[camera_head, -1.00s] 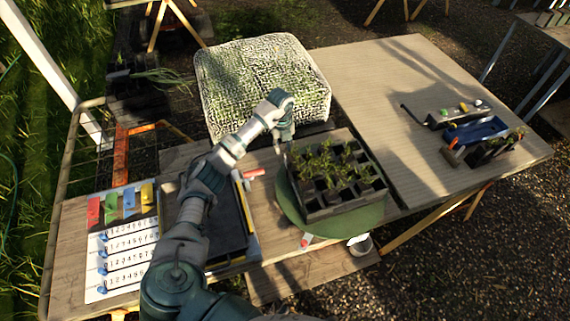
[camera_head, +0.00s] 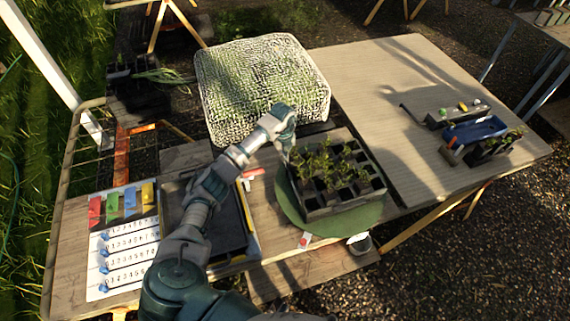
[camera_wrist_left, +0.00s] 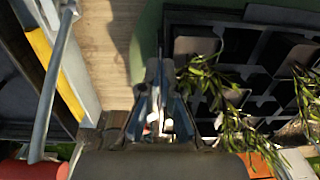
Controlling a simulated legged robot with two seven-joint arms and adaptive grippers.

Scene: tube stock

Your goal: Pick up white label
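My left gripper (camera_head: 287,150) points down at the left edge of the black plant tray (camera_head: 318,212). In the left wrist view its fingers (camera_wrist_left: 160,85) are close together beside the tray, with small white bits (camera_wrist_left: 154,122) showing between them. I cannot tell whether these are a white label or whether anything is gripped. A small white piece with a red part (camera_head: 305,240) lies at the front edge of the round green mat (camera_head: 345,222). No other white label is clear. My right gripper is out of view.
Seedlings fill much of the tray. A dark flat tray (camera_head: 228,222) and a numbered white board (camera_head: 128,240) with coloured tags lie left. A red-ended tool (camera_head: 252,173) lies between. A blue tool tray (camera_head: 475,131) stands right; the right tabletop is mostly bare.

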